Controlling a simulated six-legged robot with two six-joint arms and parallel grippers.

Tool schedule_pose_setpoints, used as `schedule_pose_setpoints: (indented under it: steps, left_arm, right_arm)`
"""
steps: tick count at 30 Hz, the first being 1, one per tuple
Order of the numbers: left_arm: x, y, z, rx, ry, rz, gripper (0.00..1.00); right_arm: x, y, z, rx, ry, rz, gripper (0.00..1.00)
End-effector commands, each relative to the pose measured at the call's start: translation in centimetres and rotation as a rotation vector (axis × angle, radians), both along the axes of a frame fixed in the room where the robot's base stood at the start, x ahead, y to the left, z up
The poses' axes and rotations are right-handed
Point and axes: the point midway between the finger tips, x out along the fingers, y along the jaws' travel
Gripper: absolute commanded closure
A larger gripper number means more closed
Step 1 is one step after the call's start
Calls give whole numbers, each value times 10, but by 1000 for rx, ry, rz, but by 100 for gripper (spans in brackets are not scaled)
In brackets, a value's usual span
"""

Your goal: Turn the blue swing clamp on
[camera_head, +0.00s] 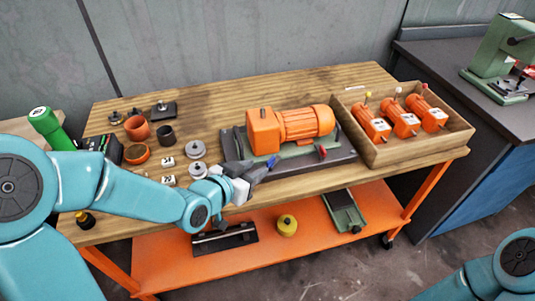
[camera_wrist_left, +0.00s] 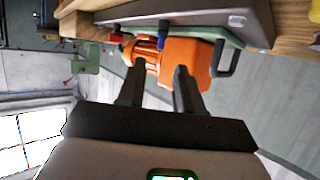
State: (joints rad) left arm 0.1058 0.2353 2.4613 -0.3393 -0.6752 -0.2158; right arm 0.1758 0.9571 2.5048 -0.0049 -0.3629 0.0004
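The blue swing clamp (camera_head: 271,161) shows as a small blue piece at the front left of the dark fixture plate (camera_head: 342,155), beside the orange motor (camera_head: 304,123). In the left wrist view, a blue piece (camera_wrist_left: 162,43) shows near the motor (camera_wrist_left: 186,60), beyond the fingertips. My left gripper (camera_head: 256,174) is at the table's front edge, just in front of the clamp, and partly covers that corner. Its two fingers (camera_wrist_left: 160,70) are apart with nothing between them, and no contact with the clamp is visible. My right gripper is out of view; only part of that arm shows.
A red clamp (camera_head: 322,151) sits at the fixture's front right. A wooden crate (camera_head: 447,134) with several orange motors stands at the right. A lower orange shelf (camera_head: 270,256) holds a yellow part (camera_head: 287,225).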

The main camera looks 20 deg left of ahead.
Motion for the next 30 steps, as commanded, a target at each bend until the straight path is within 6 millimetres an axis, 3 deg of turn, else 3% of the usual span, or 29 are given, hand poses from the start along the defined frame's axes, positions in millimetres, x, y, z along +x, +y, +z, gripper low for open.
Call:
schedule_pose_setpoints:
  steps: [3,9,21,22,25,30]
  left_arm:
    - [25,-8,-12,0,0,-3,65]
    - [52,-16,-23,0,-1,-1,65]
    - [61,-19,-27,0,-2,-1,65]
    - [61,-19,-27,0,-1,-1,68]
    - [61,-18,-27,-1,-1,-1,100]
    - [61,-18,-27,0,-1,0,100]
  right_arm:
    - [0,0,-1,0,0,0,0]
    - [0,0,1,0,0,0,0]
    - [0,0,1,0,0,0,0]
    - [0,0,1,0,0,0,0]
    - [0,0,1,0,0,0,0]
    - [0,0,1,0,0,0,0]
